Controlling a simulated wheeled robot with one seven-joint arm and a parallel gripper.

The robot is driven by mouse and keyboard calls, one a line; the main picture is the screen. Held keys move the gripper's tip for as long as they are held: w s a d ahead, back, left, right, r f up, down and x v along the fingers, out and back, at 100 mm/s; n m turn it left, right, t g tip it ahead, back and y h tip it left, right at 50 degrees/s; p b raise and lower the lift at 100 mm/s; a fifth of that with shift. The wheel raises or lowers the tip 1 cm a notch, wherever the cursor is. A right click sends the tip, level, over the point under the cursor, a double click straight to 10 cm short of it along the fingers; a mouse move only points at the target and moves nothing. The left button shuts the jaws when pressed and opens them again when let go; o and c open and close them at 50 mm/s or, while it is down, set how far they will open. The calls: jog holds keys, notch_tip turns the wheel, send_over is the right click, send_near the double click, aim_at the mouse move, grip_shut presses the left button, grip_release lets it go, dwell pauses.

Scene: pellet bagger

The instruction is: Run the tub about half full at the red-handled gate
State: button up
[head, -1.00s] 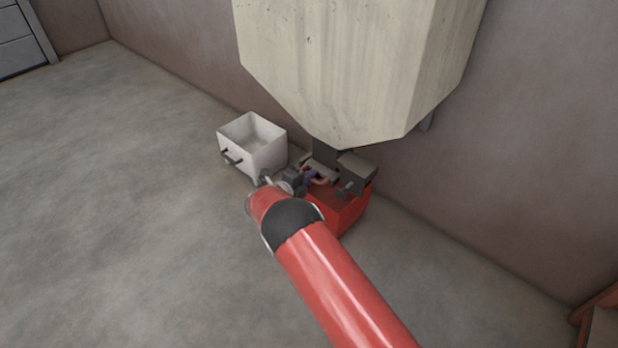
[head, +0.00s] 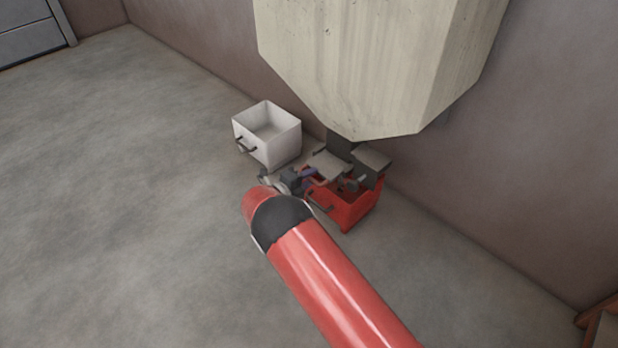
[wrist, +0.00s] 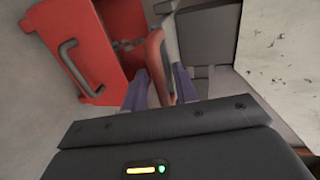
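The red tub (head: 352,207) stands on the floor under the hopper outlet, its grey handle facing me. It is at upper left in the wrist view (wrist: 108,70), and its fill level cannot be made out. In the head view my gripper (head: 308,176) is low beside the grey gate plates (head: 331,163), partly hidden by my wrist.
The pale hopper (head: 375,65) hangs low above the outlet by the wall. A white tub (head: 280,148) with a dark handle stands left of the red one; it looks empty. A second grey plate (head: 371,160) is right of the gate. Floor to the left is clear.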

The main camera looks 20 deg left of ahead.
jog(key=v, duration=0.7)
jog(key=shift+s+a+p, duration=0.15)
jog(key=shift+s+p, duration=0.25)
